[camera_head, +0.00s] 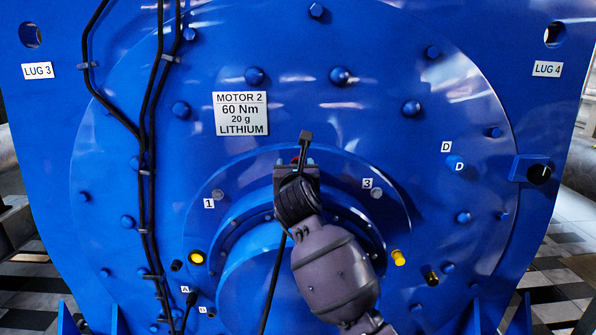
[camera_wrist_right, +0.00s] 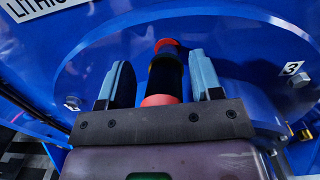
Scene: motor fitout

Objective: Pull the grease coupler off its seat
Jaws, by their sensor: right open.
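The grease coupler (camera_wrist_right: 166,76), a black cylinder with a red cap and a red lower band, stands between the two fingers of my right gripper (camera_wrist_right: 161,78) in the right wrist view. The blue-padded fingers are open, with a gap on each side of it. Its lower end is hidden behind the gripper's front plate. In the head view my right gripper (camera_head: 297,163) is in front of the motor's upper hub, below the MOTOR 2 plate, and mostly hides the coupler. My left gripper is not in view.
The blue motor face (camera_head: 340,120) fills the view, with bolts standing out. Black cables (camera_head: 150,165) run down its left side. Yellow caps (camera_head: 197,257) and (camera_head: 398,257) flank the hub. A black knob (camera_head: 539,173) is at the right. A dark line hangs below my right gripper.

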